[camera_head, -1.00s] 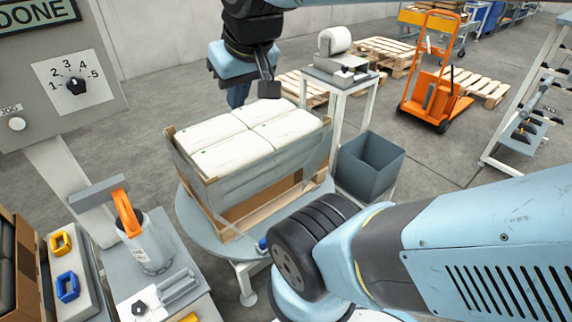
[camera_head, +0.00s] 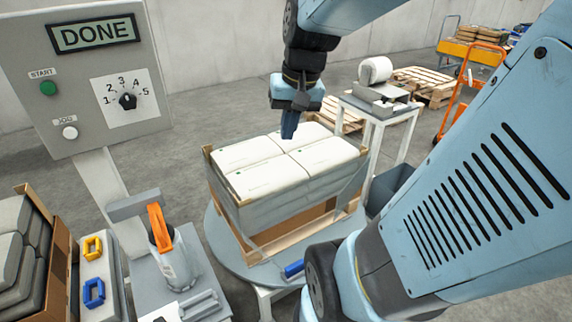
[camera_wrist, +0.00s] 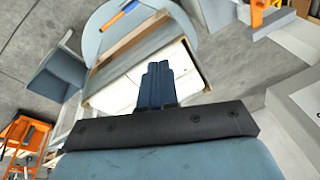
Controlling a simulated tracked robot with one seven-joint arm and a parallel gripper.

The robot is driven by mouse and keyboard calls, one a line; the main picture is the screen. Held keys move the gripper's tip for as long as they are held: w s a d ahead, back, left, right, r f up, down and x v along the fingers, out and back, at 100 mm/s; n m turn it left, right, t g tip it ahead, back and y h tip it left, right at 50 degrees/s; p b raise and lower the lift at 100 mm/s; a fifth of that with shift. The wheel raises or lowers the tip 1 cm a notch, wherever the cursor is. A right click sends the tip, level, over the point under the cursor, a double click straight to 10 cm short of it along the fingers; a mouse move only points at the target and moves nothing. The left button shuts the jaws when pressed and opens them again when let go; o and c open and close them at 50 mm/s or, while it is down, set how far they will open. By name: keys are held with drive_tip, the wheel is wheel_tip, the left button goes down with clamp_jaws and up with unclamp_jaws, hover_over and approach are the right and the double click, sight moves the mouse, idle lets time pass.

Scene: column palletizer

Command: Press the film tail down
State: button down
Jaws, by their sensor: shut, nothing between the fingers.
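A pallet load of white bags (camera_head: 252,155) stands on a round grey turntable (camera_head: 225,250), with clear film (camera_head: 290,208) around its sides and brown corner boards at the edges. I cannot make out a separate loose film tail. My gripper (camera_head: 289,132) is shut and empty, its dark blue fingers pointing down above the back part of the load. I cannot tell whether they touch the bags. In the wrist view the shut fingers (camera_wrist: 157,82) lie in front of the white bag tops (camera_wrist: 112,92), with the turntable (camera_wrist: 170,30) beyond.
A control box with a DONE display (camera_head: 94,34) stands at the left. A side table holds an orange-handled tool (camera_head: 160,228). A grey bin (camera_head: 388,188) stands right.

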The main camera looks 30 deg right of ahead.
drive_tip(key=w+d+f+m+y, duration=0.35)
drive_tip(key=d+f+m, duration=0.25)
drive_tip(key=d+f, duration=0.35)
drive_tip(key=w+d+f+m+y, duration=0.2)
drive_tip(key=d+f+m+y, duration=0.35)
drive_tip(key=d+f, duration=0.4)
drive_tip(key=s+d+f+m+t+y, duration=0.1)
drive_tip(key=s+d+f+m+t, duration=0.1)
drive_tip(key=d+f+m+t, duration=0.3)
drive_tip(key=s+d+f+m+t+y, duration=0.1)
drive_tip(key=s+d+f+m, duration=0.15)
drive_tip(key=f, duration=0.45)
drive_tip(key=m+t+h, duration=0.4)
drive_tip(key=m+t, duration=0.4)
approach(339, 208)
drive_tip(key=x, duration=0.7)
drive_tip(key=shift+s+a+r, duration=0.15)
drive_tip(key=shift+a+r, duration=0.05)
drive_tip(key=shift+r, duration=0.15)
